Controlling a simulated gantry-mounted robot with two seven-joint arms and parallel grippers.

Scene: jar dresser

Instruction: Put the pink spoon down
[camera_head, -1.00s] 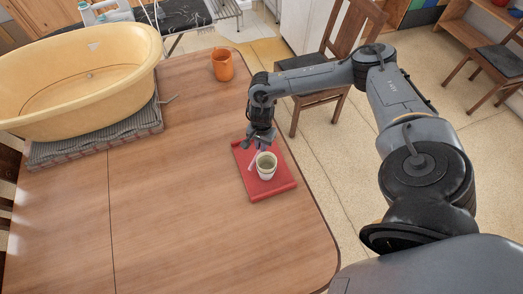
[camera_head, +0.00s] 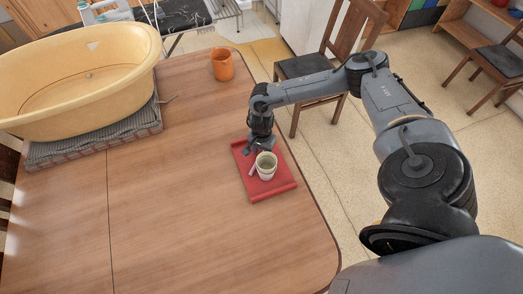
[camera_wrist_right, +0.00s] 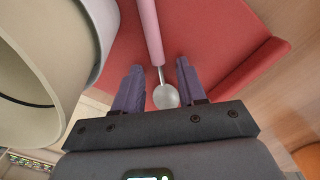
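The pink spoon (camera_wrist_right: 150,30) shows in the right wrist view, its pink handle over the red tray (camera_wrist_right: 220,30) and its metal bowl (camera_wrist_right: 165,96) between my right gripper's fingers (camera_wrist_right: 160,66). The fingers are apart, with gaps on both sides of the spoon. It appears to lie on the tray. In the head view, my right gripper (camera_head: 259,146) is low over the red tray (camera_head: 272,190), just behind the pale cup (camera_head: 266,172); the spoon is hard to make out there. My left gripper is not in view.
The cup (camera_wrist_right: 35,55) is close on the left in the wrist view. An orange mug (camera_head: 222,66) stands at the table's far edge. A yellow tub (camera_head: 80,75) sits on a grey mat (camera_head: 95,143) at left. The wooden table (camera_head: 180,210) is clear in the middle and front.

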